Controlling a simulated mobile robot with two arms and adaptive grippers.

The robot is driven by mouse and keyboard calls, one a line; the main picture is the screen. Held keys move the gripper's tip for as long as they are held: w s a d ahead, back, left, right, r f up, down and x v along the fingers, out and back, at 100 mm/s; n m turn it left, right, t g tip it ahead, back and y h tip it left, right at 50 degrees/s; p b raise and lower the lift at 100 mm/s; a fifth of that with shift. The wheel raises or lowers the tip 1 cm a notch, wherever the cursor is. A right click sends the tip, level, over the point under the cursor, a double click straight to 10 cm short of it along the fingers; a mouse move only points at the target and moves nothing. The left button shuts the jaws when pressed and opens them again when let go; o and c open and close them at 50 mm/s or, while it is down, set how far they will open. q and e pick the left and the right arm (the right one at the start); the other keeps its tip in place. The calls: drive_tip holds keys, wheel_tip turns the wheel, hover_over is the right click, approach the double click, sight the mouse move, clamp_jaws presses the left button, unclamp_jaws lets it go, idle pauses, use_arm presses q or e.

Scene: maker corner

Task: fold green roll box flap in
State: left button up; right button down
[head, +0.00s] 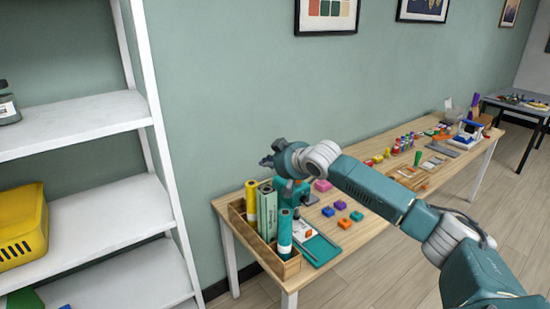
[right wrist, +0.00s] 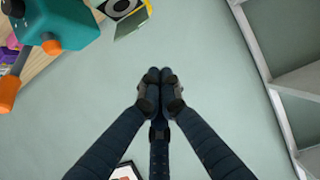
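The green roll box (head: 268,213) stands upright in a wooden crate at the near left end of the table, between a yellow roll and a teal roll. In the right wrist view a box end with a dark ring (right wrist: 119,6) shows at the top edge, with a green flap (right wrist: 132,24) sticking out from it. My right gripper (head: 268,160) is above the crate, apart from the box. Its fingertips are together and empty in the right wrist view (right wrist: 160,76). My left gripper is not in view.
The wooden crate (head: 291,268) also holds the yellow roll (head: 251,205) and teal roll (head: 285,236). A teal object with orange parts (right wrist: 60,22) is close by at upper left. White shelves (head: 90,125) stand left. Small coloured blocks (head: 344,223) lie on the table (head: 375,222).

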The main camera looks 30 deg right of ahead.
drive_tip(key=shift+p+x, duration=0.45)
drive_tip(key=shift+x, duration=0.75)
drive_tip(key=shift+s+f+p, duration=0.5)
drive_tip(key=shift+s+f, duration=0.4)
drive_tip(key=shift+f, duration=0.05)
drive_tip(key=shift+s+d+f, duration=0.15)
drive_tip(key=shift+s+f, duration=0.2)
drive_tip(key=shift+s, duration=0.3)
drive_tip(key=shift+w+f, duration=0.1)
drive_tip(key=shift+w, duration=0.05)
